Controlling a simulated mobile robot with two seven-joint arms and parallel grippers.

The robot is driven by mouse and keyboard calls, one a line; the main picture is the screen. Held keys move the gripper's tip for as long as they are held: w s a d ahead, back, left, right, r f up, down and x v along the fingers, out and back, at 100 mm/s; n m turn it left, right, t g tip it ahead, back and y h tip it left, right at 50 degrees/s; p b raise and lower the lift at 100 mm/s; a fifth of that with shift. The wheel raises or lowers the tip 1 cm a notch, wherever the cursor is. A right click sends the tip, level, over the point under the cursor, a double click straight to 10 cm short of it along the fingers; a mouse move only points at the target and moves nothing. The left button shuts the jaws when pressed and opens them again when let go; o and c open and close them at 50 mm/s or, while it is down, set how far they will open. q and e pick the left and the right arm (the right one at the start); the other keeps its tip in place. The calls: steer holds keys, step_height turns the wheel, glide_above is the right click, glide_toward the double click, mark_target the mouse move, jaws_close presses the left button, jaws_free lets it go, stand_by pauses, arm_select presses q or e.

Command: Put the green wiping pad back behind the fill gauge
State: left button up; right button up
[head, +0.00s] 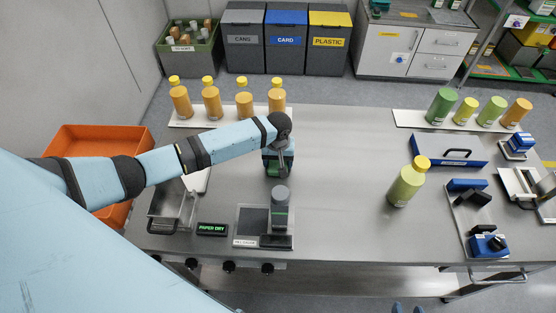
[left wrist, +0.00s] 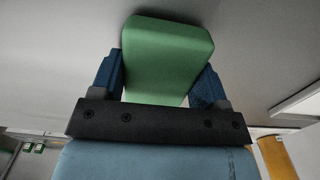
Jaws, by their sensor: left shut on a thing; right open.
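The green wiping pad (left wrist: 165,55) is between the two blue fingers of my left gripper (left wrist: 158,82) in the left wrist view. In the head view my left gripper (head: 278,165) is over the middle left of the steel table, and the pad (head: 272,170) shows only in part under it. A grey upright piece with a green band (head: 280,212) stands just in front of the gripper, on a dark plate. No part is plainly readable as the fill gauge, so I cannot tell which it is. My right gripper is not in view.
Orange bottles (head: 210,100) stand in a row behind my left arm. A display reading PAPER DRY (head: 212,229) is left of the dark plate. A yellow-green bottle (head: 407,182) stands alone to the right. The table between is clear (head: 340,180). An orange bin (head: 95,138) is at left.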

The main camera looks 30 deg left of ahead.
arm_select(q)
steer(key=shift+f, duration=0.1)
steer(key=o, duration=0.9)
step_height(320, 180, up, 12)
steer(key=shift+d, duration=0.1)
stand_by(0.4)
